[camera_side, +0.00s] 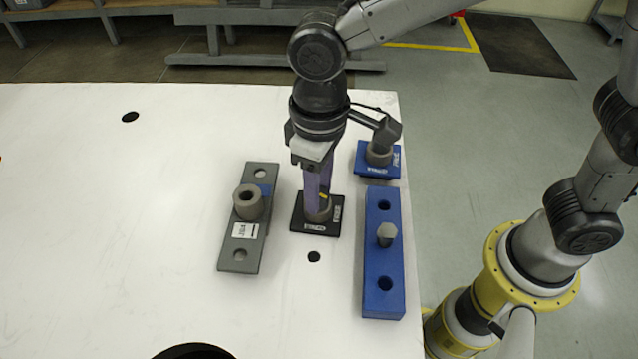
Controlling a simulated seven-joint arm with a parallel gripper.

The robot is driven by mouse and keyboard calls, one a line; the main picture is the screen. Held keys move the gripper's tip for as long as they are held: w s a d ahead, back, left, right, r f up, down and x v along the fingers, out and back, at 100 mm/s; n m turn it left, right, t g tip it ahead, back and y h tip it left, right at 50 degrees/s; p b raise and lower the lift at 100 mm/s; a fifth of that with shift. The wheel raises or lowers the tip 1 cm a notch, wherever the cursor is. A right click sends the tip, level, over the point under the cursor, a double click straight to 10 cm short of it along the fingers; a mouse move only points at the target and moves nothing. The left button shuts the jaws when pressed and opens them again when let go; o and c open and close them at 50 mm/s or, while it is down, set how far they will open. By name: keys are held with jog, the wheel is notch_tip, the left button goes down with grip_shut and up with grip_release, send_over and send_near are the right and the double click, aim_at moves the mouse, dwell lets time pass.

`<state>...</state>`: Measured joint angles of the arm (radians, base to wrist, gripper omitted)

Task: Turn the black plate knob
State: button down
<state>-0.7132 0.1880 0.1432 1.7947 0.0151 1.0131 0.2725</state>
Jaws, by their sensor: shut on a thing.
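The black plate (300,224) lies flat on the white table, between a grey bar and a blue block. Its knob (318,212) is a short grey-brown cylinder with a small yellow mark on it. My gripper (319,198) points straight down over the plate. Its purple-tinted fingers are shut on the knob from above. The fingers hide part of the knob and the far part of the plate. White labels show on the plate's near and right edges.
A grey bar (240,256) with a round hollow boss lies left. A blue block (384,302) with a grey peg stands right, and a small blue plate (364,170) with a knob is behind it. The table (120,240) is clear at left; its right edge is close.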

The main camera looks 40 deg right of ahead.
jog(key=m, duration=0.6)
jog(key=shift+m, duration=0.3)
jog(key=m, duration=0.5)
jog(key=shift+m, duration=0.4)
jog(key=shift+c, duration=2.2)
grip_release()
jog(key=shift+r, duration=0.1)
notch_tip(320, 180, up, 14)
